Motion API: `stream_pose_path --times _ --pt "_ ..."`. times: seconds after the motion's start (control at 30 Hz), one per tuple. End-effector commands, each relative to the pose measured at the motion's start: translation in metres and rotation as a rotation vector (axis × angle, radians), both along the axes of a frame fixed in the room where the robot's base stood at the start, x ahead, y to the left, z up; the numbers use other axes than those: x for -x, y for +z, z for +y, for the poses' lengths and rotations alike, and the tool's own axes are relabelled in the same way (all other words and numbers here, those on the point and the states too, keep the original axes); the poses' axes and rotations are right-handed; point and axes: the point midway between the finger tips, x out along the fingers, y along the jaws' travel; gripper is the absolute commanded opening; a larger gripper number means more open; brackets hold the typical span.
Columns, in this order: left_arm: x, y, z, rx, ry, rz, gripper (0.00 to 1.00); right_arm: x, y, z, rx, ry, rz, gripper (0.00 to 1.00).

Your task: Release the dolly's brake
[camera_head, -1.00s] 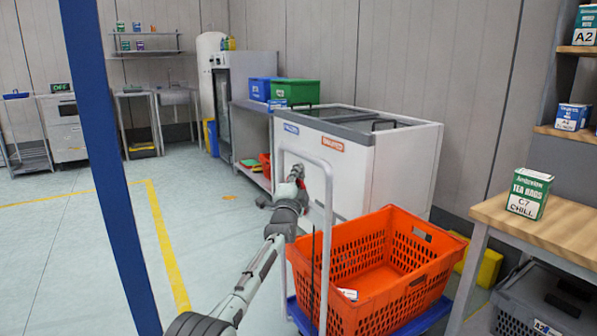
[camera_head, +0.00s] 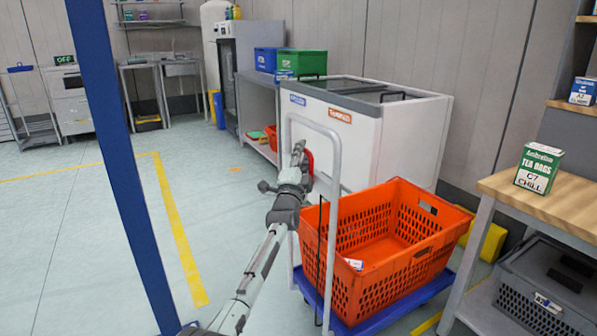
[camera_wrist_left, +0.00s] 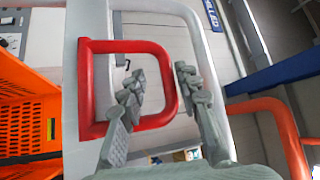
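The dolly has a blue base (camera_head: 418,296) and an upright grey push bar (camera_head: 333,190). A red D-shaped brake handle (camera_head: 308,163) sits by the push bar, partly hidden behind my left gripper (camera_head: 299,150). In the left wrist view, the red handle (camera_wrist_left: 125,46) is large and close, left of centre. My left gripper (camera_wrist_left: 158,76) is open there. Its left finger overlaps the inside of the loop, and its right finger is outside the loop's right side. I cannot tell whether either finger touches the handle. My right gripper is not in view.
An orange tote (camera_head: 385,278) stands on the dolly. A white chest freezer (camera_head: 412,140) is behind it. A wooden-topped table (camera_head: 570,207) with a tea box (camera_head: 539,168) is on the right. A blue post (camera_head: 118,160) crosses the left side. The floor between is clear.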

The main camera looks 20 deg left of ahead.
Motion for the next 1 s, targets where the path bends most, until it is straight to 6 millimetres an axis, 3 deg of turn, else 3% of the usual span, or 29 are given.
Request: stream_pose_path --times 0.2,0.4,1.0 --pt "0.043 -0.017 -0.007 0.001 -0.001 0.005 0.33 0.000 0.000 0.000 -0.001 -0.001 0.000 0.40" --pt "0.067 -0.024 -0.010 0.001 -0.002 0.005 0.33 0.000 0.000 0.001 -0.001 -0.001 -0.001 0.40" --pt "0.073 -0.028 -0.010 0.004 -0.002 0.010 0.33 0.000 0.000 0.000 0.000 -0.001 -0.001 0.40"
